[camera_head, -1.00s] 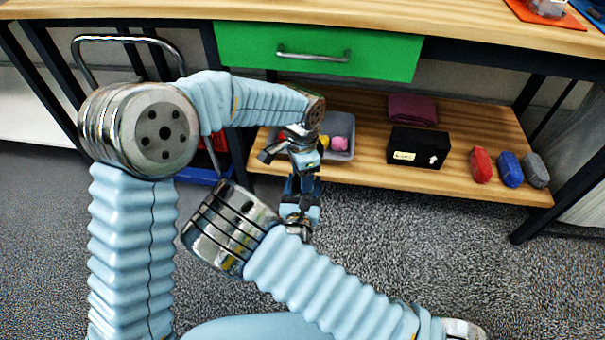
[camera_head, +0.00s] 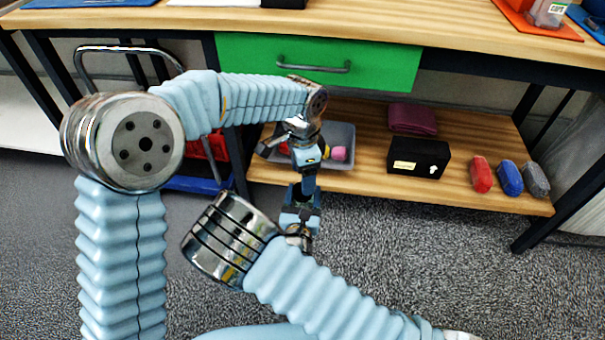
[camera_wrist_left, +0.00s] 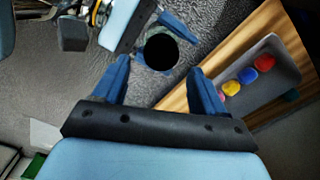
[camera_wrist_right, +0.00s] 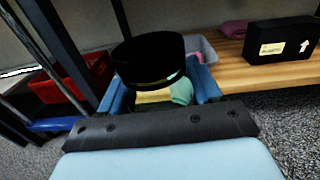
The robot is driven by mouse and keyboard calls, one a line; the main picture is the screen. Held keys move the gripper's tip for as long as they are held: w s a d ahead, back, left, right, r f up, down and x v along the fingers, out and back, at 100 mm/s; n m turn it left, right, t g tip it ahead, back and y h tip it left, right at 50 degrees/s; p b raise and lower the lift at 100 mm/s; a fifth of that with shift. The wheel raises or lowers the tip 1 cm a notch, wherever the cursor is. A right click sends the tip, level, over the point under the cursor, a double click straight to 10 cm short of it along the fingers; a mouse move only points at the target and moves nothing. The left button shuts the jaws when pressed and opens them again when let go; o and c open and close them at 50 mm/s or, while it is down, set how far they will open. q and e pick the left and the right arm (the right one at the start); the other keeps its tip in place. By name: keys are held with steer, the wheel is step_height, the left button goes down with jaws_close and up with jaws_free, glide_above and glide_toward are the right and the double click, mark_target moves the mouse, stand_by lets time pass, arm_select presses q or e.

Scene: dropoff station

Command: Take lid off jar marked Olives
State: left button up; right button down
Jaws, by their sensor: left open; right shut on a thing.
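A jar with a wide black lid (camera_wrist_right: 148,60) is between the fingers of my right gripper (camera_wrist_right: 160,95) in the right wrist view. Its clear body (camera_wrist_right: 152,97) shows below the lid; no label is readable. In the left wrist view the lid is a dark round disc (camera_wrist_left: 161,50) seen from above. My left gripper (camera_wrist_left: 157,68) is open, its fingertips on either side of the lid in that view; I cannot tell whether they touch it. In the head view my left gripper (camera_head: 303,155) is just above my right gripper (camera_head: 302,190), and the arms hide the jar.
A workbench with a green drawer (camera_head: 330,62) stands ahead. Its lower shelf (camera_head: 370,180) holds a grey bin (camera_head: 340,133), a black box (camera_head: 418,157), a folded maroon cloth (camera_head: 412,118) and red, blue and grey items at right. A red crate (camera_wrist_right: 85,85) is at left.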

mark_target(303, 202)
arm_select(q)
steer(key=m, duration=0.4)
steer(key=shift+s+d, duration=0.15)
steer(key=shift+s, duration=0.1)
steer(key=m, duration=0.3)
steer(key=shift+s+r, duration=0.1)
steer(key=shift+r, duration=0.15)
steer(key=m, duration=0.2)
steer(key=shift+r+m, duration=0.3)
steer(key=shift+r, duration=0.1)
steer(key=m, duration=0.1)
steer(key=r+m, duration=0.1)
steer(key=m, duration=0.2)
steer(key=shift+w+a+r, duration=0.25)
steer(key=shift+w+r, duration=0.1)
steer(key=shift+w, duration=0.05)
steer(key=shift+f+m, duration=0.2)
steer(key=shift+m, duration=0.1)
step_height(303, 202, down, 7)
steer(key=shift+f, duration=0.1)
steer(key=shift+c, duration=0.4)
